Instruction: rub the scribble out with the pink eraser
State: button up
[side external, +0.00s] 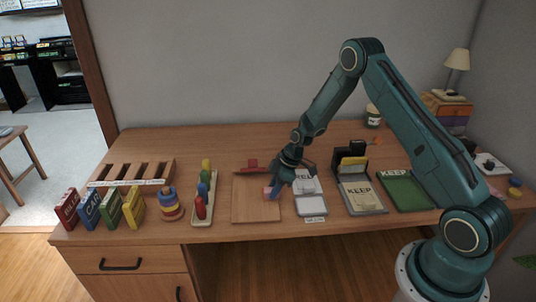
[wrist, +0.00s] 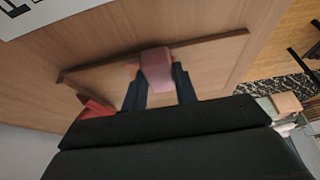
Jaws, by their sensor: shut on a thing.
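The pink eraser (wrist: 157,69) is between the two fingertips of my gripper (wrist: 158,90) in the wrist view, and the gripper is shut on it. In the side view the eraser (side external: 268,192) shows at the tip of my gripper (side external: 274,188), over the right part of a flat wooden board (side external: 250,212). I cannot tell whether the eraser touches the board. The board also shows in the wrist view (wrist: 215,62). No scribble can be made out on the visible part of the board; the gripper and eraser hide some of it.
A red object (side external: 252,167) lies at the board's back edge. A peg stand (side external: 203,205) is left of the board. A white-and-grey tray (side external: 311,204) is close on the right, with a KEEP-labelled holder (side external: 361,198) and a green tray (side external: 403,192) beyond. The desk's front edge is near.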

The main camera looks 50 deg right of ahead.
aim_at(256, 191)
jog(key=shift+s+d, duration=0.65)
jog(key=shift+w+d, duration=0.5)
jog(key=shift+w+a, duration=2.15)
jog(key=shift+a, duration=0.15)
jog(key=shift+w+d, duration=0.5)
jog(key=shift+d, duration=0.05)
jog(key=shift+s+d, duration=2.15)
jog(key=shift+s, duration=0.15)
notch_tip(256, 191, up, 8)
jog(key=shift+a, duration=0.1)
